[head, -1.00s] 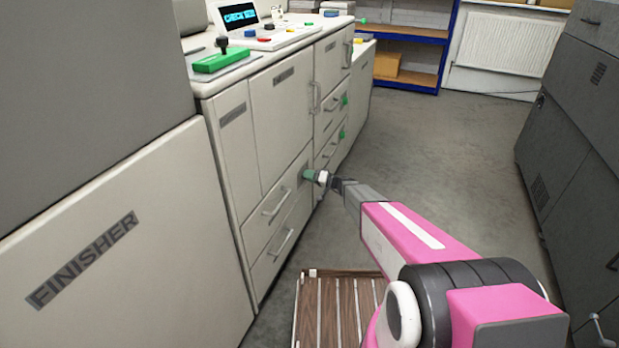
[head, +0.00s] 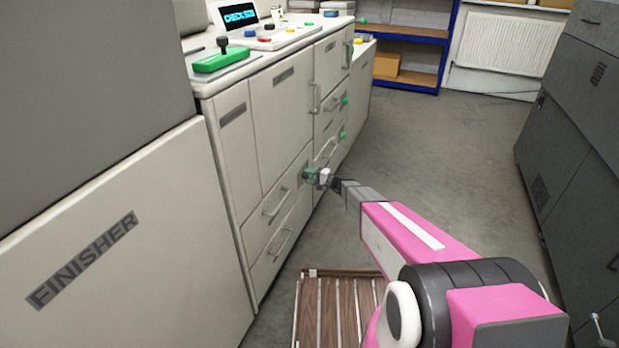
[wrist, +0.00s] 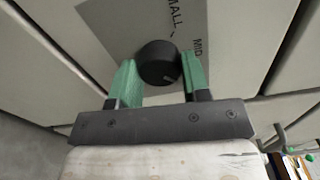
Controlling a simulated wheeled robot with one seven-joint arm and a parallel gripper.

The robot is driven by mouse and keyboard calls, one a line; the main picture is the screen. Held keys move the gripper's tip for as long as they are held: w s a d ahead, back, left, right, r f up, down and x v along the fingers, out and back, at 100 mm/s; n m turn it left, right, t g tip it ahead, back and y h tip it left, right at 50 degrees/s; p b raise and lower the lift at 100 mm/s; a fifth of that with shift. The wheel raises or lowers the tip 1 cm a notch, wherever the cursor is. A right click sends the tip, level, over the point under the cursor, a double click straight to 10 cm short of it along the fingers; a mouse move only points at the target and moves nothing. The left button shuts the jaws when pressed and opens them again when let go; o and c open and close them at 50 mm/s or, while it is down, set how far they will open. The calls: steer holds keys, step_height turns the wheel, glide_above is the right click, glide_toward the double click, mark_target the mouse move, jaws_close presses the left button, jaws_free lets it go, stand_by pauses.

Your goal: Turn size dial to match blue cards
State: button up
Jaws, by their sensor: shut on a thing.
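The size dial (wrist: 158,63) is a round black knob on a grey plate (wrist: 105,22) on the machine's front. A pale mark shows on its lower right side. The plate reads "MALL", cut off at the picture edge, and "MID"; other labels are out of view. My gripper (wrist: 160,74) has its green fingers on either side of the dial and is shut on it. In the head view my gripper (head: 312,176) is at the drawer front and hides the dial. I cannot make out any blue cards.
The long cabinet (head: 282,105) has drawers with bar handles (head: 277,206) close to my gripper. A lit screen (head: 240,15) stands on top, near a green lever block (head: 220,60). A slatted wooden pallet (head: 337,310) lies below my arm. The floor (head: 440,160) is clear to the right.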

steer(key=shift+m, duration=0.4)
steer(key=o, duration=0.9)
steer(key=v, duration=1)
steer(key=shift+s+d, duration=0.15)
steer(key=shift+d, duration=0.25)
